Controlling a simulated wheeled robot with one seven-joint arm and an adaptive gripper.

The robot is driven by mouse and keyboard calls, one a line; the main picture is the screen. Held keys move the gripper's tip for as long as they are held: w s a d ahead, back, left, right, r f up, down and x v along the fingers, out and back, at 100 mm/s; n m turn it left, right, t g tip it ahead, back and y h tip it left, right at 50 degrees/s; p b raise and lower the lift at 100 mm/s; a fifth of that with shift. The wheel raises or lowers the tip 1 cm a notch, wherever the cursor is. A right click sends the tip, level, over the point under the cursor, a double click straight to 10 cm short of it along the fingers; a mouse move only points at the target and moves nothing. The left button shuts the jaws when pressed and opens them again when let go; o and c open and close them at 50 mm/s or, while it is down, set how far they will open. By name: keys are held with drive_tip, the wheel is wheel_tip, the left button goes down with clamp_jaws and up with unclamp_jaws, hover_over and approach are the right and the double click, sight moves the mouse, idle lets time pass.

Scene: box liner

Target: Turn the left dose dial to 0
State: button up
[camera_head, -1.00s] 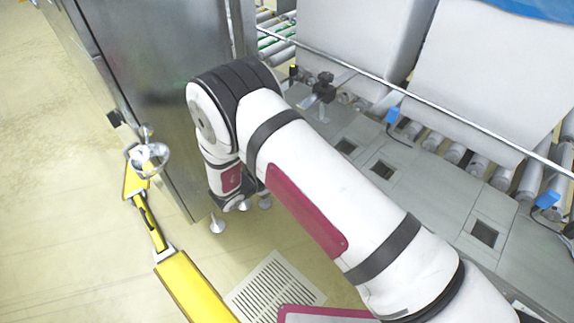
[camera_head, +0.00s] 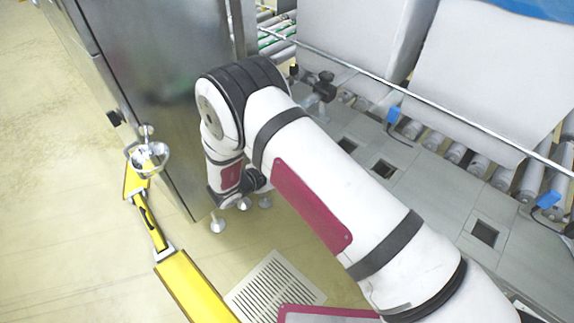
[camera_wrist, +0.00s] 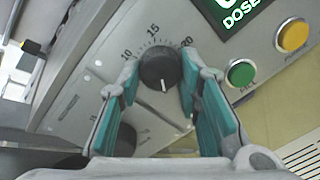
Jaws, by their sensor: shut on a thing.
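In the wrist view a round black dial (camera_wrist: 160,68) sits on a grey panel (camera_wrist: 85,110). Its scale shows 10, 15 and 20 along the far side; the 0 mark is not visible. A white pointer line on the dial points down the picture, away from the 15. My gripper (camera_wrist: 159,75) is shut on this dial, one teal-padded finger on each side. Another dark round knob (camera_wrist: 124,141) shows partly behind the left finger, with a second scale beside it. I cannot tell from the view which is the left dial. In the head view my arm hides the dials.
A green button (camera_wrist: 241,73), a yellow button (camera_wrist: 292,36) and a display reading DOSE (camera_wrist: 243,14) are right of the dial. The head view shows a steel cabinet (camera_head: 165,90), a roller conveyor (camera_head: 465,160) and a yellow rail (camera_head: 195,288).

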idle(0.3)
drive_tip(key=o, duration=1.1)
drive_tip(key=shift+o, duration=0.2)
drive_tip(key=shift+s, duration=0.1)
drive_tip(key=v, duration=1.2)
